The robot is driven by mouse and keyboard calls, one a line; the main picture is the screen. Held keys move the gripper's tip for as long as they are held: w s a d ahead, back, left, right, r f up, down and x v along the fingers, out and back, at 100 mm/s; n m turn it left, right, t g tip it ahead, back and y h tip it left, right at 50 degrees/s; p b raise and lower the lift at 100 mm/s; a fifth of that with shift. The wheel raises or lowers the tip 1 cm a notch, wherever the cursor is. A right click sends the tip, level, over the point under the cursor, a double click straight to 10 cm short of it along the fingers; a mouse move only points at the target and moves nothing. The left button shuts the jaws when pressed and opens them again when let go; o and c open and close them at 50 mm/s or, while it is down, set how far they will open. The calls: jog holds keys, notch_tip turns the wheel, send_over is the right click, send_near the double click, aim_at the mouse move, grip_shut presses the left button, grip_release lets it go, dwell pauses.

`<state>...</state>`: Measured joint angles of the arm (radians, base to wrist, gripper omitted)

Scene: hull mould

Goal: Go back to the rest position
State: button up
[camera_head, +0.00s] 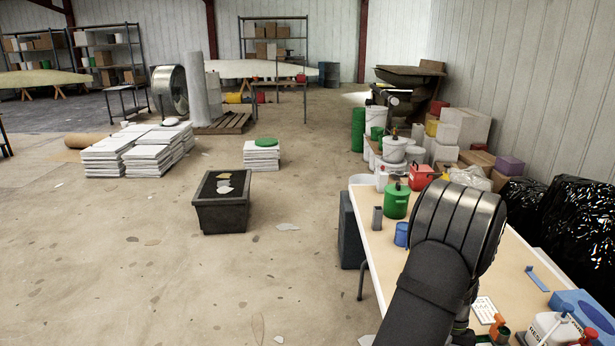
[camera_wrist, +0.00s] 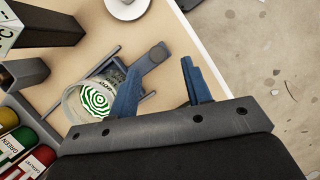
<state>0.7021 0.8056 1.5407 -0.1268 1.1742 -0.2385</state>
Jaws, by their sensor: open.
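My gripper (camera_wrist: 160,66) is open in the wrist view, its two blue fingers spread apart over the tan worktable (camera_wrist: 165,25). I see nothing held between them. A grey tool with a rounded end (camera_wrist: 153,56) lies beyond the fingertips. A clear round container with a green-and-white spiral pattern (camera_wrist: 90,100) is beside the left finger, partly hidden by it. In the head view my arm reaches over the worktable (camera_head: 515,265) at the lower right and hides my gripper.
Green and red bottles (camera_wrist: 25,145) and a grey open holder (camera_wrist: 24,74) stand left of my gripper. A white round dish (camera_wrist: 126,8) is near the table edge. On the table are a green can (camera_head: 396,203) and a blue cup (camera_head: 401,235). The floor left is mostly open.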

jog(key=x, duration=0.5)
jog(key=shift+d, duration=0.6)
jog(key=shift+r, duration=0.1)
jog(key=shift+o, duration=0.2)
